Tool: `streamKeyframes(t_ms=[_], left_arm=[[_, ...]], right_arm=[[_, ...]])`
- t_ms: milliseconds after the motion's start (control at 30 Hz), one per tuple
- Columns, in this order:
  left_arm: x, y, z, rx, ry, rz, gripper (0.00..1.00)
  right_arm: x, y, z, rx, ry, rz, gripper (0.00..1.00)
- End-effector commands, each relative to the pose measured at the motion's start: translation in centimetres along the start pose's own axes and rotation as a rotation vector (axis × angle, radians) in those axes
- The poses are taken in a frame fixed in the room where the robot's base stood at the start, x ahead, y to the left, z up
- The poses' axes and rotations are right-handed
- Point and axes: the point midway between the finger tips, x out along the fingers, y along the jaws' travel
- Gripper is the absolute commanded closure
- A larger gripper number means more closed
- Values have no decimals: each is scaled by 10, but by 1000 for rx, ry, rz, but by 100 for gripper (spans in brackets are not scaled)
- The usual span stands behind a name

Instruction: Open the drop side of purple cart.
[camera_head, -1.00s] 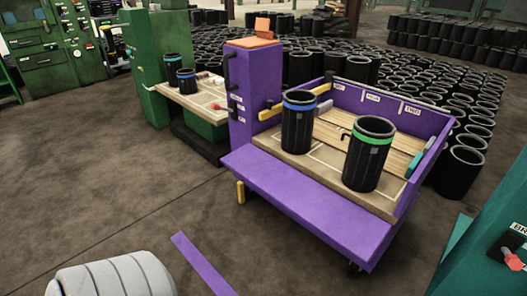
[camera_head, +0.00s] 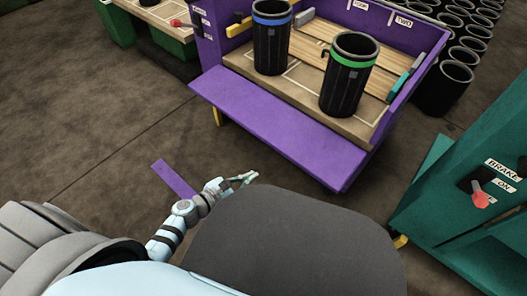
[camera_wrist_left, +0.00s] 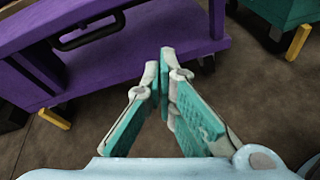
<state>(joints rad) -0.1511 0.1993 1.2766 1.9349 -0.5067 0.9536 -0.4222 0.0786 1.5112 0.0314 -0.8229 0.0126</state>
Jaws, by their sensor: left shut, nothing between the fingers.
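The purple cart (camera_head: 330,178) stands ahead, its back wall labelled. A wide purple panel (camera_head: 275,125) along its near side juts outward from the wooden deck (camera_head: 290,92), lowered rather than upright. In the left wrist view the cart's purple side (camera_wrist_left: 120,22) fills the upper left, with a black bar handle (camera_wrist_left: 88,34) on it. My left gripper (camera_head: 246,179) is in front of and below the panel, apart from it. Its fingers (camera_wrist_left: 166,55) are shut and empty. My right gripper is not in view.
A blue-banded bin (camera_head: 271,40) and a green-banded bin (camera_head: 348,75) stand on the deck. A teal cabinet with a red-knobbed brake lever (camera_head: 479,200) is at right. A purple strip (camera_head: 174,178) shows over the floor beside my left arm. Floor at left is clear.

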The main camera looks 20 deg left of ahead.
Motion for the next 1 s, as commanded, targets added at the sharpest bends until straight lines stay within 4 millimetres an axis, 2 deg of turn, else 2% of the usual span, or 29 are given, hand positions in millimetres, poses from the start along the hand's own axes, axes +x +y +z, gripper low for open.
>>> streamKeyframes(t_ms=[33, 100, 233, 367, 533, 667, 833, 1000], left_arm=[[-1, 10, -6, -160, 4, 51, 100], [1, 17, -9, -287, 3, 88, 100], [15, 18, -9, -307, 0, 90, 100], [41, 20, -10, -304, -1, 88, 100], [79, 22, -11, -302, -2, 86, 100], [101, 24, -11, -301, 0, 85, 100], [90, 31, 18, -295, -2, 85, 100], [86, 34, 28, -297, 0, 84, 100]], right_arm=[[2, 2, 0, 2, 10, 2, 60], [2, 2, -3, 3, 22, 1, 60], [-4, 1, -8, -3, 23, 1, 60], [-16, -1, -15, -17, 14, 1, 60], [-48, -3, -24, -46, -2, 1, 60], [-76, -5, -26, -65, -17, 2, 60], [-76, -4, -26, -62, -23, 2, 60], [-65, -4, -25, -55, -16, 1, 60]])
